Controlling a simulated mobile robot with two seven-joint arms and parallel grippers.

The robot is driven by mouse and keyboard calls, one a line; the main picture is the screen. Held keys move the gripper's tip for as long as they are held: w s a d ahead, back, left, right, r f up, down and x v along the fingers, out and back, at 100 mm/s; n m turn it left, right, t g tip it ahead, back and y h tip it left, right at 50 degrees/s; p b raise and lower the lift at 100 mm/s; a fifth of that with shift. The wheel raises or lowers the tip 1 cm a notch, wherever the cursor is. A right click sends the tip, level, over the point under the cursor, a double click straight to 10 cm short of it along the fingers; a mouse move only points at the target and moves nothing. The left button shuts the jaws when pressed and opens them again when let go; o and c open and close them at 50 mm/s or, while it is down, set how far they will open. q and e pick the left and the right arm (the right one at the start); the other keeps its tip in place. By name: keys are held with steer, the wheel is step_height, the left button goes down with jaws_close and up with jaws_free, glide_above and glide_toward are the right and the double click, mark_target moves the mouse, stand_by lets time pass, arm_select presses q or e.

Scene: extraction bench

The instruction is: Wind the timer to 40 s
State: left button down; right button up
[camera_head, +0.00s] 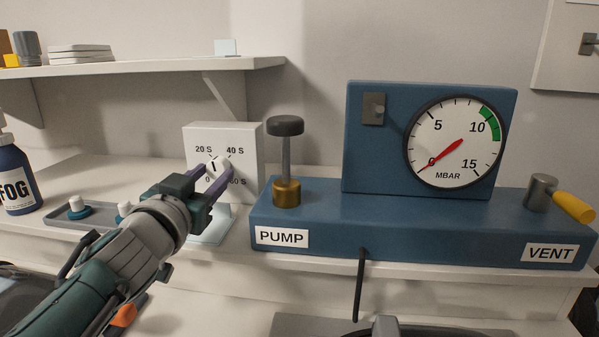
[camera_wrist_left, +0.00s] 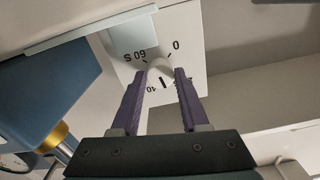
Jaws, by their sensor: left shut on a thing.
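The timer (camera_head: 246,150) is a white box on the bench, with a dial marked 0, 20 S, 40 S and 60 S and a small white knob (camera_head: 217,165) at its centre. My left gripper (camera_head: 211,181) is shut on the knob, one purple finger on each side. The left wrist view also shows the knob (camera_wrist_left: 160,67) between the fingertips, with the dial upside down. My right gripper is not in view.
Right of the timer stands the blue pump unit (camera_head: 420,232) with a black-topped plunger (camera_head: 286,127), a gauge (camera_head: 455,143) reading about 0 and a yellow vent handle (camera_head: 573,206). A grey tray (camera_head: 62,222) and a FOG bottle (camera_head: 14,175) are at left. A shelf (camera_head: 150,66) hangs above.

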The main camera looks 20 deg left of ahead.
arm_select(q)
steer(key=shift+f, duration=0.1)
stand_by(0.6)
steer(key=shift+c, duration=2.1)
jaws_free()
steer(key=shift+s+d+p, duration=0.15)
steer(key=shift+s+p, duration=0.15)
steer(key=shift+s, duration=0.2)
steer(key=p+v, duration=0.1)
steer(key=v, duration=0.8)
